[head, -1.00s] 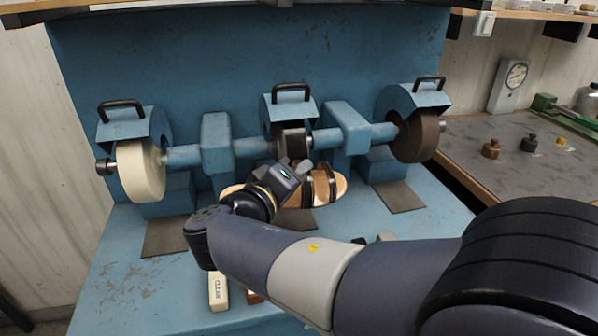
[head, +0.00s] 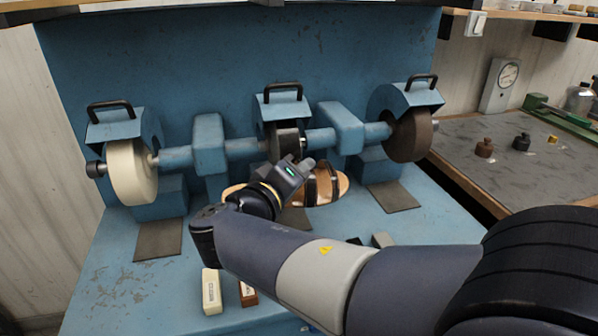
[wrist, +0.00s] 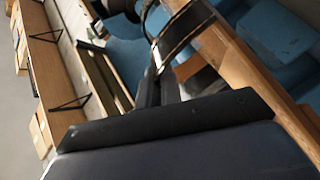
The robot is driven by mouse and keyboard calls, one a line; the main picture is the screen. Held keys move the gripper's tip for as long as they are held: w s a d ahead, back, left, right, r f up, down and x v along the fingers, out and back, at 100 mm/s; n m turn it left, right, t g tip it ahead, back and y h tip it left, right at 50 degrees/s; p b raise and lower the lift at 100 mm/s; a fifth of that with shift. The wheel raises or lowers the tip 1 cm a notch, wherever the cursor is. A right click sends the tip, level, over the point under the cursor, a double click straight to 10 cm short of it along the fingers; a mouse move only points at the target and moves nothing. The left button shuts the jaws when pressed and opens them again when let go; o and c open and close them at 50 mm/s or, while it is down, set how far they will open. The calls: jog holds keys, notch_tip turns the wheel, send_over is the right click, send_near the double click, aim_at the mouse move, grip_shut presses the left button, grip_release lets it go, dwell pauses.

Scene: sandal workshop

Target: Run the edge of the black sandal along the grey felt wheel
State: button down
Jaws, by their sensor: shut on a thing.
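The sandal (head: 328,190) has a tan sole and dark straps. My gripper (head: 306,168) is shut on it and holds it in front of and below the middle wheel (head: 285,138). That wheel is dark, mostly hidden by its blue hood and my wrist; I cannot tell whether the sandal touches it. A cream wheel (head: 132,172) is on the left and a dark brown wheel (head: 409,135) on the right. None looks plainly grey. In the wrist view, the sandal's dark strap (wrist: 182,32) and tan sole edge (wrist: 255,75) show beyond my gripper (wrist: 160,85).
Blue hoods with black handles cover the wheels, on a blue bench (head: 110,270). A cream block (head: 211,290) and a brown block (head: 247,293) lie at the front, partly beside my arm. A grey worktop (head: 480,180) with small jars is at the right.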

jog(key=shift+w+d, duration=0.1)
jog(key=shift+d, duration=0.15)
jog(key=shift+w+d+b, duration=0.2)
jog(key=shift+d+b, duration=0.35)
jog(key=shift+b, duration=0.05)
jog(key=shift+w, duration=0.1)
dwell(1.2)
jog(key=shift+d, duration=0.1)
jog(key=shift+w+d+b, duration=0.35)
jog(key=shift+d+b, duration=0.15)
jog(key=shift+d, duration=0.15)
jog(key=shift+w, duration=0.3)
dwell(1.2)
dwell(0.5)
